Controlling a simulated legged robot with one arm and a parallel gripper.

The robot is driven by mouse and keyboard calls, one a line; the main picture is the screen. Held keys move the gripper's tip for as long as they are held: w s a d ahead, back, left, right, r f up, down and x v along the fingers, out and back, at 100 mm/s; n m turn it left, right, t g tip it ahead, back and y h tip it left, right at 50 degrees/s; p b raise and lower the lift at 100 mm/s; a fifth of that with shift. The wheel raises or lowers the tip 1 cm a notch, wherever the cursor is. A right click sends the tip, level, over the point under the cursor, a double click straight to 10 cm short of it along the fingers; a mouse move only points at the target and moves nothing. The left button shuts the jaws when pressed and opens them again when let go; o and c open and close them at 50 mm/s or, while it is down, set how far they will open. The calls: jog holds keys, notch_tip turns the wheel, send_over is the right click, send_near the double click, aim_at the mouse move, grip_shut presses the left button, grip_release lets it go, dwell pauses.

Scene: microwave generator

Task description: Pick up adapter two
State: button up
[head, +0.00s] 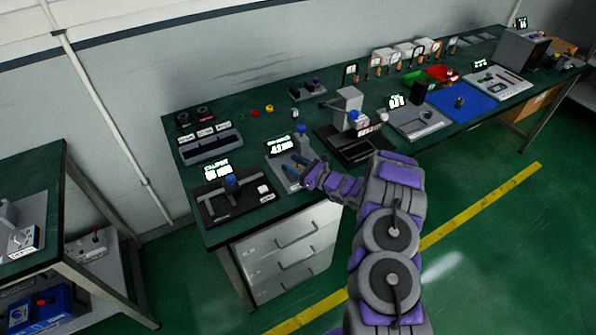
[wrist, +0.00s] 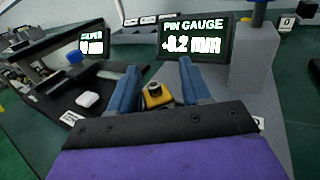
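My gripper (head: 294,161) is over the grey pin gauge station (head: 281,172) near the front of the green workbench. In the wrist view its two blue fingers (wrist: 158,70) are apart. A small yellow part with a dark round top (wrist: 155,95) stands between them, low near the finger bases. A narrow gap shows on its right; contact on the left cannot be told. I cannot read a label naming it adapter two. In the head view this part is not distinguishable. Small green, yellow and red pieces (head: 255,112) stand farther back on the bench.
The pin gauge display (wrist: 193,36) and a grey column (wrist: 253,58) with a blue knob stand just beyond the fingers. The caliper station (head: 235,198) is at left, a microscope-like stand (head: 348,106) at right. A white drawer cabinet (head: 290,252) is below.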

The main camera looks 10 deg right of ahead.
jog(key=shift+a, duration=0.3)
jog(key=c, duration=0.4)
grip_shut()
jog(key=shift+d, duration=0.15)
jog(key=shift+r, duration=0.15)
jog(key=shift+r, duration=0.25)
notch_tip(320, 180, up, 3)
jog(key=shift+s+r+p, duration=0.15)
jog(key=shift+p, duration=0.45)
jog(key=s+a+r+p, duration=0.1)
jog(key=s+a, duration=0.1)
jog(key=s, duration=0.6)
jog(key=s+a+p, duration=0.1)
jog(key=s+a, duration=0.1)
jog(key=s, duration=0.5)
jog(key=w+d+r+m+t+h, duration=0.2)
jog(key=r+h, duration=0.1)
jog(key=r, duration=1)
jog(key=w+d+r+m+t+h, duration=0.2)
jog(key=w+d+r+m+h, duration=0.1)
jog(key=r, duration=1.1)
jog(key=shift+w+h, duration=0.2)
jog(key=shift+h, duration=0.6)
